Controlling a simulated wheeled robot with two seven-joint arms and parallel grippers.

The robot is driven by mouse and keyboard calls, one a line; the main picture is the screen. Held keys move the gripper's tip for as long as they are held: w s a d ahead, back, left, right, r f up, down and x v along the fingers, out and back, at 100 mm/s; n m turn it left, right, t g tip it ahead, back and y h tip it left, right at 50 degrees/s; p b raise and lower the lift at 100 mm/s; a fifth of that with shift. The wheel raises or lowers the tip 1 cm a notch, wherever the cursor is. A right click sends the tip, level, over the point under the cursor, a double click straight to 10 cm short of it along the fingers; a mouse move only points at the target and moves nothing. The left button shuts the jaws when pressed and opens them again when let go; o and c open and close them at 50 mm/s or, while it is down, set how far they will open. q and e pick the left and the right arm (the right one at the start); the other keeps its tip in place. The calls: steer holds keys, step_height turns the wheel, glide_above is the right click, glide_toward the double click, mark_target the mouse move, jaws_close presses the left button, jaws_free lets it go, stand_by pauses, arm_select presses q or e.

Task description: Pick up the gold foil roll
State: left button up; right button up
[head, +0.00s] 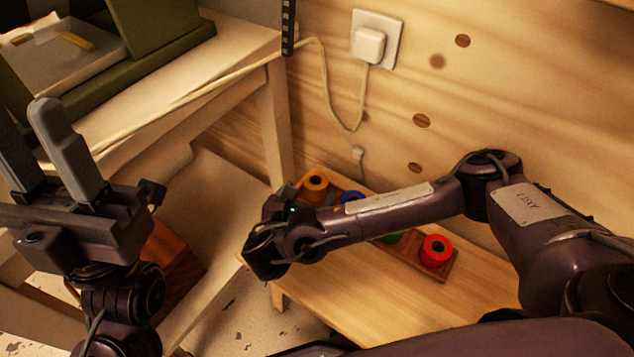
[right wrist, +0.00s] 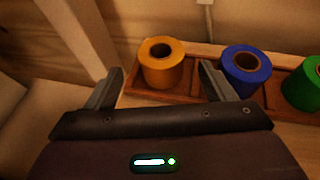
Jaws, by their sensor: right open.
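The gold foil roll (head: 314,184) stands upright at the left end of a wooden tray (head: 440,268) on a low wooden table. In the right wrist view the gold roll (right wrist: 161,63) appears between and beyond the two fingers of my right gripper (right wrist: 162,85), which is open and empty. In the head view my right gripper (head: 268,228) is left and in front of the roll, its fingers mostly hidden by the wrist. My left gripper (head: 52,150) is at the left with its two fingers spread apart and nothing between them.
A blue roll (right wrist: 246,70), a green roll (right wrist: 304,84) and a red roll (head: 435,250) stand in the same tray. A white table leg (head: 278,125) rises close to the gold roll's left. A wooden wall with a socket (head: 376,40) and cable is behind. The low table's front (head: 370,305) is clear.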

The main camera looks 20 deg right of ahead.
mark_target(316, 183)
steer(key=shift+b+x, duration=1.2)
steer(key=shift+x, duration=1.8)
steer(key=shift+c, duration=0.3)
steer(key=c, duration=1)
steer(key=shift+r, duration=0.1)
steer(key=shift+c, duration=0.2)
